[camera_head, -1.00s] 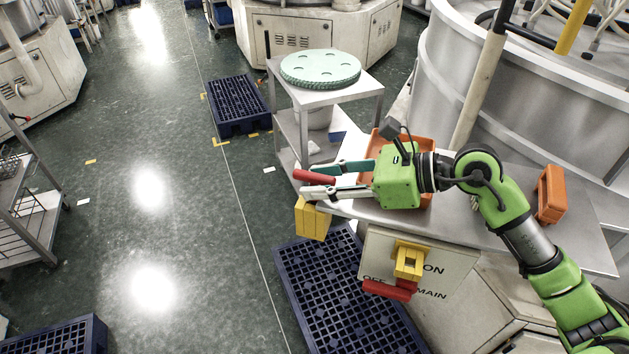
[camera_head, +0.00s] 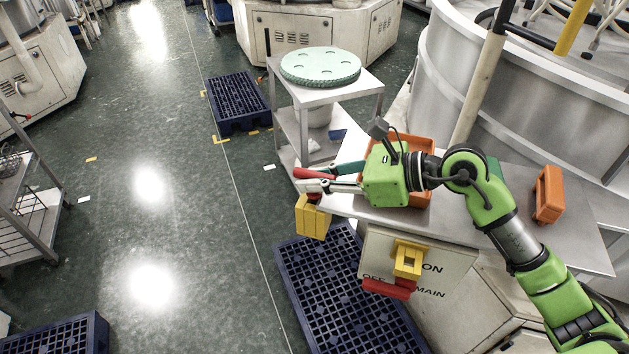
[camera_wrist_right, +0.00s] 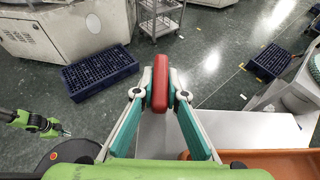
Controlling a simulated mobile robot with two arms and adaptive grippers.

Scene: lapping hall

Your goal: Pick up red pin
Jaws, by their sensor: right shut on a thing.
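The red pin (camera_head: 312,174) is between the fingers of my right gripper (camera_head: 325,179), at the left end of the grey table in the head view. My right gripper is shut on it. In the right wrist view the red pin (camera_wrist_right: 160,84) stands lengthwise between the two fingertips, which press on its sides. A green arm at the left of the right wrist view ends in a small gripper (camera_wrist_right: 61,131), my left one; its jaws are too small to read.
A yellow block (camera_head: 312,217) is just below the gripper, at the table end. An orange tray (camera_head: 424,145) lies behind the gripper and an orange part (camera_head: 549,195) stands at right. A panel (camera_head: 440,280) with yellow and red handles is in front. Dark pallets lie on the floor.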

